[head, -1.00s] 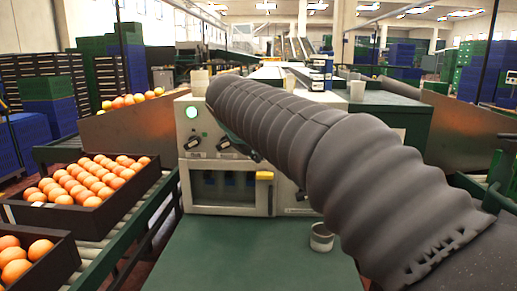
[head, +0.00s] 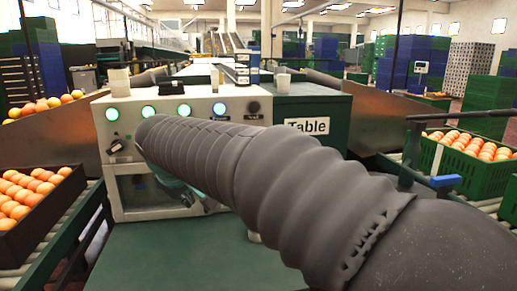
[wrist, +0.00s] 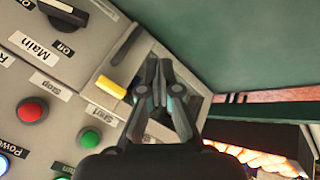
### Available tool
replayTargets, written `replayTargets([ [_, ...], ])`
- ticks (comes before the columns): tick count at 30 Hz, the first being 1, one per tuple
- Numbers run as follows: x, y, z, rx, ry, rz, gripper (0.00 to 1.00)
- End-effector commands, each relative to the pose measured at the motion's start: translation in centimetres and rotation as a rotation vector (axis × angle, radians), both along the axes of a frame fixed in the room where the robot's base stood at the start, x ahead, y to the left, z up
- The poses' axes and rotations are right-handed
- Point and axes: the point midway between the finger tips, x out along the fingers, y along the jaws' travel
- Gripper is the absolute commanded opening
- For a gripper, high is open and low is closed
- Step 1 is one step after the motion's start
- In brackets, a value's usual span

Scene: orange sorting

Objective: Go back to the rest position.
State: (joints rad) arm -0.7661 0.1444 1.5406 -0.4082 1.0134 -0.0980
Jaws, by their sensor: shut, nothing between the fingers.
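My gripper (wrist: 155,85) shows in the wrist view with its dark fingers together and nothing between them. It is in front of the grey control panel (wrist: 60,75), near a yellow handle (wrist: 111,87); I cannot tell the exact gap. In the head view my grey arm reaches across the picture toward the panel (head: 130,120) and mostly hides the gripper. The panel has a red Stop button (wrist: 32,110), a green Start button (wrist: 90,138) and a black Main switch (wrist: 63,12).
Lit green lamps (head: 148,111) and a blue lamp (head: 219,108) line the panel's top. A dark crate of oranges (head: 40,220) stands left, a green crate of oranges (head: 440,165) right. The green tabletop (head: 150,255) in front looks mostly clear. A cup there is almost hidden.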

Motion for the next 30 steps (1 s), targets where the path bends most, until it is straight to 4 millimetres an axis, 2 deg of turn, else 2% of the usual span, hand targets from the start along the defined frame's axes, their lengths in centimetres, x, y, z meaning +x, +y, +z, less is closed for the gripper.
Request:
replayTargets([
  [1, -1.1, -2.0, -1.0, 0.018, 0.034, -0.033, 0.0],
  [9, -7.8, -13.9, -5.9, 0.144, 0.189, -0.266, 0.0],
  [15, -13.4, -21.6, -8.9, 0.245, 0.247, -0.455, 0.0],
  [18, -16.3, -24.9, -10.3, 0.296, 0.257, -0.547, 0.0],
  [24, -21.4, -30.2, -12.5, 0.383, 0.238, -0.718, 0.0],
  [27, -23.0, -32.2, -12.6, 0.414, 0.199, -0.783, 0.0],
  [30, -23.5, -33.7, -11.6, 0.444, 0.143, -0.832, 0.0],
])
